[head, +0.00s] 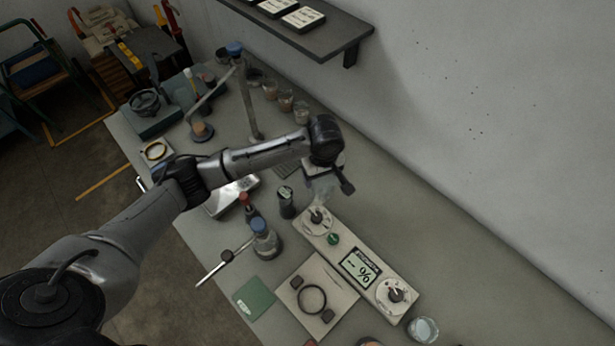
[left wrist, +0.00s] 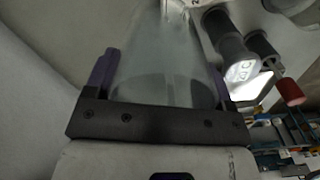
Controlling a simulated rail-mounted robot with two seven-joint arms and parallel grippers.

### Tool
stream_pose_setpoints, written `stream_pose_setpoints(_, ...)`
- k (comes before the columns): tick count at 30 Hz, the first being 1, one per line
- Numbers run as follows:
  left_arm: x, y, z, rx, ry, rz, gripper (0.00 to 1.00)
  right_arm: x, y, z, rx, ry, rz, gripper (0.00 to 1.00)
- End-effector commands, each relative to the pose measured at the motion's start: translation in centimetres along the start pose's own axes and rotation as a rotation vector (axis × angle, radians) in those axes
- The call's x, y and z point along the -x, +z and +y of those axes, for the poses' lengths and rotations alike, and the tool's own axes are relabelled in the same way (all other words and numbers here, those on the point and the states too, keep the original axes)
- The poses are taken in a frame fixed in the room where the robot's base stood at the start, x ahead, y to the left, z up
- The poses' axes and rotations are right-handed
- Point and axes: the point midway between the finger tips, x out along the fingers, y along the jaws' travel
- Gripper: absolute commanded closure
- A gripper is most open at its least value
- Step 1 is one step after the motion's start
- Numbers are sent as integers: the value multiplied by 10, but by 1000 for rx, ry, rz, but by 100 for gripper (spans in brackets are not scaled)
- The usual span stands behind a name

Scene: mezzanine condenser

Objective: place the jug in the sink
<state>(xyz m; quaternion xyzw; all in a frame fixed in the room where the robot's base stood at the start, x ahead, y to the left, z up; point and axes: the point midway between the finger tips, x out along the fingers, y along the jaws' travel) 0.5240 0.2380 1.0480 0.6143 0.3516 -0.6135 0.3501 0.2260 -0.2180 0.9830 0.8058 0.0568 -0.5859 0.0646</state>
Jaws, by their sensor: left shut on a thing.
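My left gripper (head: 330,180) hangs over the bench, beyond the white device. Its dark wrist hides most of the hand in the head view. In the left wrist view my left gripper (left wrist: 155,88) has its purple fingers shut on a clear glass jug (left wrist: 165,55), one finger on each side. The jug's top runs out of that picture. In the head view the clear jug (head: 319,194) shows only faintly below the hand, by the device's far knob. I cannot make out a sink for certain. My right gripper is not in view.
A long white device (head: 359,268) with knobs and a display lies below the hand. A stand (head: 248,100) and several small jars are farther back.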

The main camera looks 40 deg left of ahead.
Motion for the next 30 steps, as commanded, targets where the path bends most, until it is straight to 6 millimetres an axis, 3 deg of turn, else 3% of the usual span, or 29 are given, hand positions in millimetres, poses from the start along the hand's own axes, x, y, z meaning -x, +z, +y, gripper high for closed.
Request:
stream_pose_setpoints(6,-26,-39,-19,2,-2,1,49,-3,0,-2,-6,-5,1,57)
stream_pose_setpoints(12,-38,-58,-27,0,0,0,49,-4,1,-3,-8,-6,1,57)
stream_pose_setpoints(20,-46,-63,-29,-3,0,-1,49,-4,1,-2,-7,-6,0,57)
stream_pose_setpoints(30,-82,-63,-30,-2,0,0,49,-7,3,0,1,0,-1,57)
